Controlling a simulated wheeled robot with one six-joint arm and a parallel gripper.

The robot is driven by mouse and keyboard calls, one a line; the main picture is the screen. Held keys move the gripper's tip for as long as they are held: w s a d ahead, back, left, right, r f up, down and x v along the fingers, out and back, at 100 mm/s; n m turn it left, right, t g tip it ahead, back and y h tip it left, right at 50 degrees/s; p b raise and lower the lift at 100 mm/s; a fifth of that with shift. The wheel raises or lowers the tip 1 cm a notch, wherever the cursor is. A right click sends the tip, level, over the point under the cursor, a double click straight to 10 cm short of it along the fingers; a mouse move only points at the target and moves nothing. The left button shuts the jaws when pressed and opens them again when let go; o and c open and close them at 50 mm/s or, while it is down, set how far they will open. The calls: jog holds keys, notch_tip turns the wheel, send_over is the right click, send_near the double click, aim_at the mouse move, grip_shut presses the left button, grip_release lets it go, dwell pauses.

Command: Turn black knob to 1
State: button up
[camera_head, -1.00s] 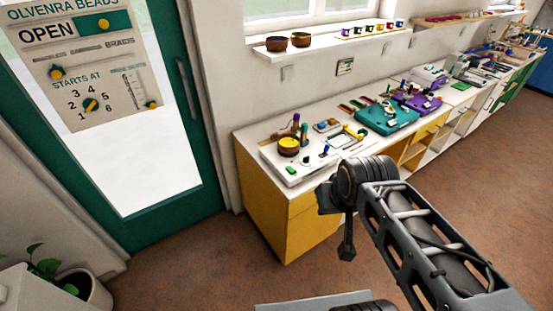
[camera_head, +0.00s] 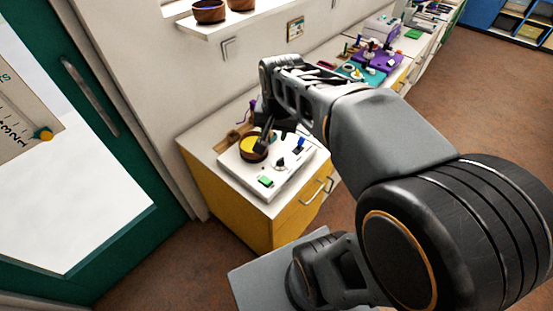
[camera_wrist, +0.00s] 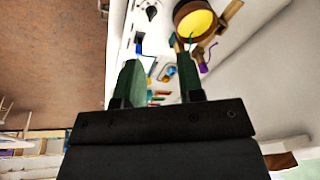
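The white bead board (camera_head: 237,172) lies on top of the yellow cabinet. A small black knob (camera_head: 280,162) sits on it, right of the yellow-filled round bowl (camera_head: 253,147). A small black-and-white part, likely this knob, shows at the top of the wrist view (camera_wrist: 150,10); its setting and any numbers are too small to read. My gripper (camera_head: 264,141) is over the board, close to the bowl and behind the knob in the head view. In the wrist view my gripper's fingers (camera_wrist: 157,55) are apart with nothing held between them.
A blue-topped lever (camera_head: 301,142) and a green block (camera_head: 267,182) are on the same board. Teal and purple boards (camera_head: 368,62) stand farther along the counter. A shelf with brown bowls (camera_head: 208,12) is above. The teal door (camera_head: 128,235) is left.

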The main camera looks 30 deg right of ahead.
aim_at(280, 159)
jog(key=w+d+f+m+g+b, duration=0.35)
jog(key=w+d+f+m, duration=0.25)
jog(key=w+f+m, duration=0.4)
jog(key=shift+n+t, duration=0.45)
jog(key=shift+n, duration=0.35)
jog(key=f, duration=0.4)
jog(key=s+f, duration=0.1)
jog(key=f, duration=0.7)
jog(key=shift+s+f+b, duration=0.2)
jog(key=shift+f+b, duration=0.15)
jog(key=shift+f, duration=0.65)
jog(key=shift+c, duration=0.4)
grip_shut()
